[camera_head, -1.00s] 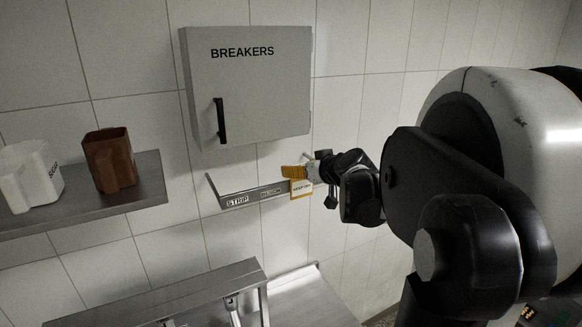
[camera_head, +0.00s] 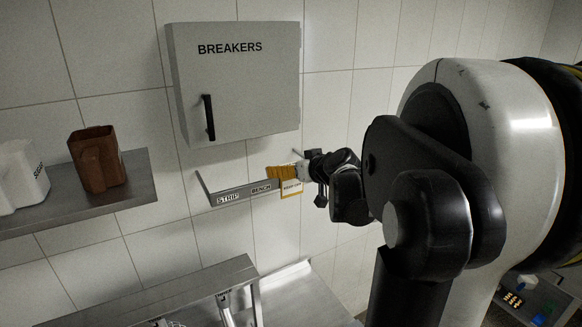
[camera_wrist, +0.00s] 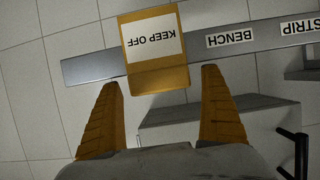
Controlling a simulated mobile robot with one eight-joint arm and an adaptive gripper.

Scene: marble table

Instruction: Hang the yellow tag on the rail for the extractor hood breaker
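The yellow tag (camera_head: 291,189), with a white "KEEP OFF" label, is at the right part of the wall rail (camera_head: 206,192). In the wrist view the tag (camera_wrist: 154,78) lies across the rail (camera_wrist: 92,68), upside down in the picture, and looks hung on it. My gripper (camera_head: 270,173) has orange fingers and is at the rail by the tag. In the wrist view my gripper (camera_wrist: 160,79) is open, its fingers apart on either side below the tag, with nothing between them. The rail shows labels "STRIP" and "BENCH"; any label behind the tag is hidden.
The grey "BREAKERS" cabinet (camera_head: 236,85) is on the wall just above the rail. A metal shelf (camera_head: 130,190) at left holds a brown container (camera_head: 97,160) and a white one (camera_head: 22,178). A metal bench (camera_head: 190,288) stands below.

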